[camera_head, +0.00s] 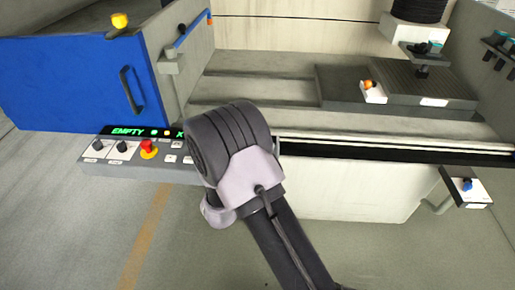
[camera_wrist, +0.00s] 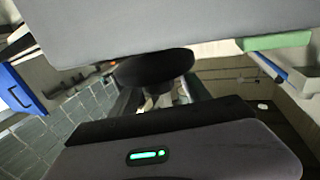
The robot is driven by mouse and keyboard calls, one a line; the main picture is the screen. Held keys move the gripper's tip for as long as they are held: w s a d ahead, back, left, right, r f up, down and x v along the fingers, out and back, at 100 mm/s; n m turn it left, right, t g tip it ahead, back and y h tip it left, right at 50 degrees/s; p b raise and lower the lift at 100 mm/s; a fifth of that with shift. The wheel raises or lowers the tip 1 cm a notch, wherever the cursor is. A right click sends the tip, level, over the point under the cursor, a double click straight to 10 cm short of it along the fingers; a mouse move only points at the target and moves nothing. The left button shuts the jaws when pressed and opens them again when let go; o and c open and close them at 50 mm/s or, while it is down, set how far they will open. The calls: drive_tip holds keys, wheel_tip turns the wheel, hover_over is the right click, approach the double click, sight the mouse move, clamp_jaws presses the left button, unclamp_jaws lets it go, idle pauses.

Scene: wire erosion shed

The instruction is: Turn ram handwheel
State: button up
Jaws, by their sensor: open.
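No handwheel can be picked out for certain. In the wrist view a dark round disc (camera_wrist: 155,68) with a pale shaft below it is near the middle; I cannot tell whether it is the ram handwheel. A dark grey body with a green light (camera_wrist: 148,155) fills the bottom of that view and looks like my gripper, open, with its fingertips not clearly seen. A grey slab (camera_wrist: 150,25) covers the top. In the head view my arm's bulky dark link stands in front of the machine, and the gripper end is hidden. Nothing is seen held.
A blue cabinet (camera_head: 80,84) with a dark handle stands at left. A control panel (camera_head: 118,160) with a red knob (camera_head: 148,147) and a display reading EMPTY is below it. A dark ribbed column (camera_head: 420,10) hangs at upper right above a grey block (camera_head: 405,88). Floor is clear at lower left.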

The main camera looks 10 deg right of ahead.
drive_tip(key=p+v, duration=0.4)
drive_tip(key=v, duration=1.3)
drive_tip(key=shift+s+a, duration=0.15)
drive_tip(key=shift+a, duration=0.05)
drive_tip(key=w+r+m+g+y, duration=0.3)
drive_tip(key=w+r+m+y, duration=0.15)
drive_tip(key=w+r, duration=0.2)
wheel_tip(320, 180, up, 9)
drive_tip(key=s+a+n+y, duration=0.1)
drive_tip(key=s+n+y, duration=0.15)
drive_tip(key=y, duration=0.45)
drive_tip(key=s+d+r+n+g, duration=0.2)
drive_tip(key=s+d, duration=0.1)
drive_tip(key=s, duration=0.8)
drive_tip(key=s+d+r+n+g+y, duration=0.1)
drive_tip(key=s+d+r+n+g, duration=0.1)
drive_tip(key=s, duration=1)
drive_tip(key=shift+s+d+n+g, duration=0.3)
drive_tip(key=shift+d+n+g, duration=0.2)
drive_tip(key=shift+d+g, duration=0.45)
